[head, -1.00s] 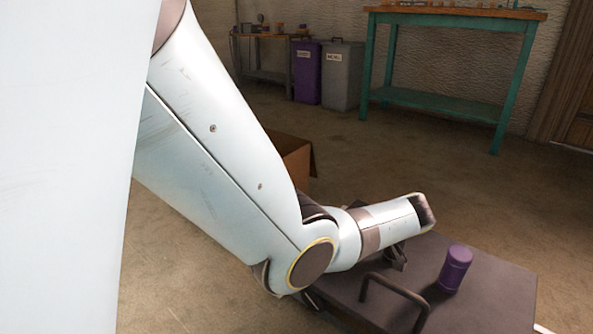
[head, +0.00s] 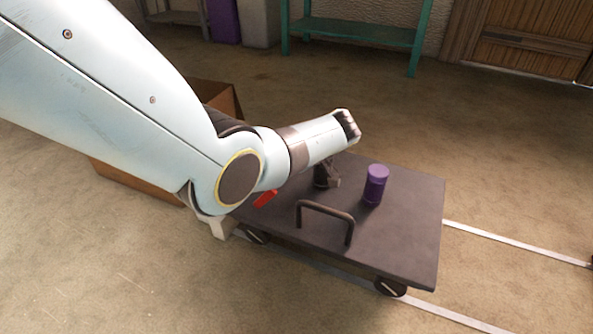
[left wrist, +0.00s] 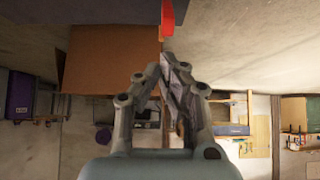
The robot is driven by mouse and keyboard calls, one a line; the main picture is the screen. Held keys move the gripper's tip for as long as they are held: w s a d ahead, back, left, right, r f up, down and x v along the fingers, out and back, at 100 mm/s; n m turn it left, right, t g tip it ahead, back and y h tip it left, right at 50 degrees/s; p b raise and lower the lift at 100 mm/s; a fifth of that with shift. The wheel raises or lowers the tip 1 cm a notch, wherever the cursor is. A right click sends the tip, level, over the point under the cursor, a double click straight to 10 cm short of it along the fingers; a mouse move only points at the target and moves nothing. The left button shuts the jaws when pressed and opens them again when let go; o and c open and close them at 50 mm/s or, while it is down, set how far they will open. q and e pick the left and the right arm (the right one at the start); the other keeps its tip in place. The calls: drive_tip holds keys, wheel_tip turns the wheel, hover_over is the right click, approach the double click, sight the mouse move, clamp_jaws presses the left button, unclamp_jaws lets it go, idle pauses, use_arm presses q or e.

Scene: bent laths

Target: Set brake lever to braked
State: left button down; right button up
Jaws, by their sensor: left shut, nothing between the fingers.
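The brake lever (head: 265,198) is a small red piece at the near left edge of the dark cart (head: 405,235), just below my left arm's joint. The arm hides part of it, so its setting cannot be read. A red piece, likely this brake lever (left wrist: 167,18), also shows at the top of the left wrist view. My left gripper (left wrist: 168,62) is shut and empty, its tips below the red piece in that picture and apart from it. In the head view the arm largely hides this gripper. My right gripper is not in view.
A purple canister (head: 375,184) stands on the cart beside a dark raised handle (head: 325,209). A cardboard box (head: 222,98) stands behind my arm. White floor lines (head: 515,243) run by the cart. A teal bench (head: 355,30) is at the back; the right floor is open.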

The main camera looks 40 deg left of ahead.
use_arm(q)
drive_tip(key=d, duration=0.3)
drive_tip(key=w+d, duration=0.1)
drive_tip(key=d, duration=0.1)
drive_tip(key=shift+r, duration=0.3)
